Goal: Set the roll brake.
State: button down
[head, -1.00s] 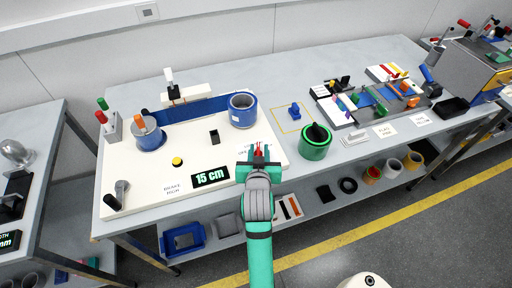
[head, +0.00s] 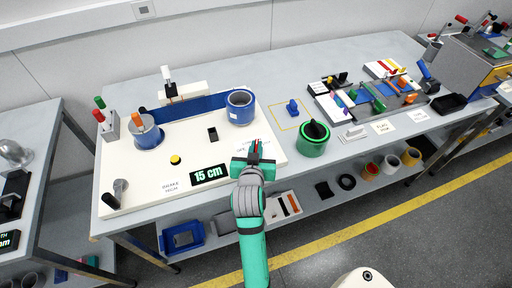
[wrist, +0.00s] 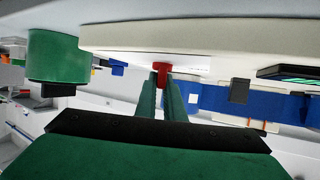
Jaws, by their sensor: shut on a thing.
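My gripper (head: 256,149) is at the front right of the white machine board (head: 190,150) and is shut on a small red lever (wrist: 162,69). In the wrist view, both fingers (wrist: 162,88) close around the red lever beside the board's edge. In the head view the fingers mostly hide the lever. The board carries two blue rolls, a left one (head: 147,134) and a right one (head: 240,107), with a blue web (head: 190,108) between them. A "BRAKE HIGH" label (head: 170,187) and a display reading "15 cm" (head: 209,175) are at its front.
A green roll with a black top (head: 313,138) stands close to the right of the board. A yellow button (head: 175,160) and a black-knobbed crank (head: 116,192) are on the board's left. A blue part (head: 292,107) lies in a marked square behind the green roll.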

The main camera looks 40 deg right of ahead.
jog(key=m+g+h, duration=0.1)
jog(key=m+g, duration=0.1)
jog(key=m+g+h, duration=0.1)
jog(key=m+g, duration=0.1)
jog(key=shift+w+a+h, duration=0.1)
jog(key=shift+w+h, duration=0.1)
jog(key=shift+h, duration=0.2)
jog(key=shift+m+g+h, duration=0.5)
jog(key=shift+m+g, duration=1.1)
jog(key=shift+g, duration=0.1)
jog(key=c, duration=1.9)
grip_release()
jog(key=shift+o, duration=0.2)
jog(key=v, duration=1)
jog(key=shift+a+r, duration=0.1)
jog(key=shift+a, duration=0.25)
jog(key=shift+d, duration=0.1)
